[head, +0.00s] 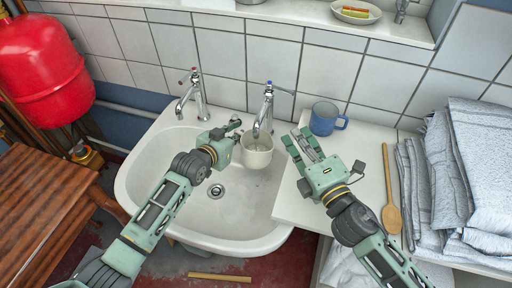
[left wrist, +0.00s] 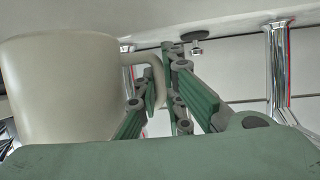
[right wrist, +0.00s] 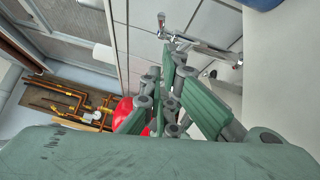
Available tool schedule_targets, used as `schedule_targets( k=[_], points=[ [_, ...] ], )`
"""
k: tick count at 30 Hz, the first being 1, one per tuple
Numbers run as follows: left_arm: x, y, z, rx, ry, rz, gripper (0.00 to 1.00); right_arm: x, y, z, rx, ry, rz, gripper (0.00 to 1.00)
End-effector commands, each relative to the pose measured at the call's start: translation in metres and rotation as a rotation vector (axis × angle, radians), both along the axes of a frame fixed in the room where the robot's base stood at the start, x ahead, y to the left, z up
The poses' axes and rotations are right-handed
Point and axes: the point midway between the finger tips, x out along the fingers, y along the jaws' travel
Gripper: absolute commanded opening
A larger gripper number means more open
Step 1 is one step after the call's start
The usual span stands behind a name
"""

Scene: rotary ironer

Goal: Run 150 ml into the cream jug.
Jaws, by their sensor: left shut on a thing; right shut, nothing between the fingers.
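The cream jug (head: 257,155) is upright in the head view, over the basin and below the spout of the right tap (head: 267,108), which has a blue mark and a lever reaching right. My left gripper (head: 234,130) is shut on the jug's handle; the jug (left wrist: 65,90) and handle also show in the left wrist view. No water stream can be made out, and the level inside the jug cannot be read. My right gripper (head: 299,140) is shut and empty, above the counter right of the jug. The left tap (head: 194,95) has a red mark.
The white basin (head: 135,185) has a drain in its floor. On the right counter are a blue mug (head: 324,118), a wooden spoon (head: 390,195) and stacked grey cloths (head: 480,150). A red tank (head: 40,68) and wooden bench (head: 45,200) stand at left.

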Motion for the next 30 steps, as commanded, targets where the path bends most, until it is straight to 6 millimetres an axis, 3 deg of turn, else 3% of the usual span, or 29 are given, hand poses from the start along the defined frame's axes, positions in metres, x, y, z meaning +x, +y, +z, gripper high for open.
schedule_targets(
  k=[14, 25, 28, 30],
  points=[
    [-0.021, 0.078, 0.002, 0.001, -0.004, 0.0, 0.0, 0.0, 0.0, 0.0, 0.0, 0.0, 0.0, 0.0],
    [-0.023, 0.082, 0.0, 0.0, 0.0, 0.0, 0.0, 0.0, 0.002, 0.001, -0.005, -0.004, 0.004, 0.0],
    [-0.023, 0.082, 0.001, 0.0, -0.001, 0.0, 0.0, -0.003, 0.015, 0.006, -0.046, -0.045, 0.042, 0.0],
    [-0.023, 0.082, 0.001, -0.002, -0.001, 0.0, 0.0, -0.008, 0.036, 0.014, -0.114, -0.116, 0.098, 0.0]
  ],
)
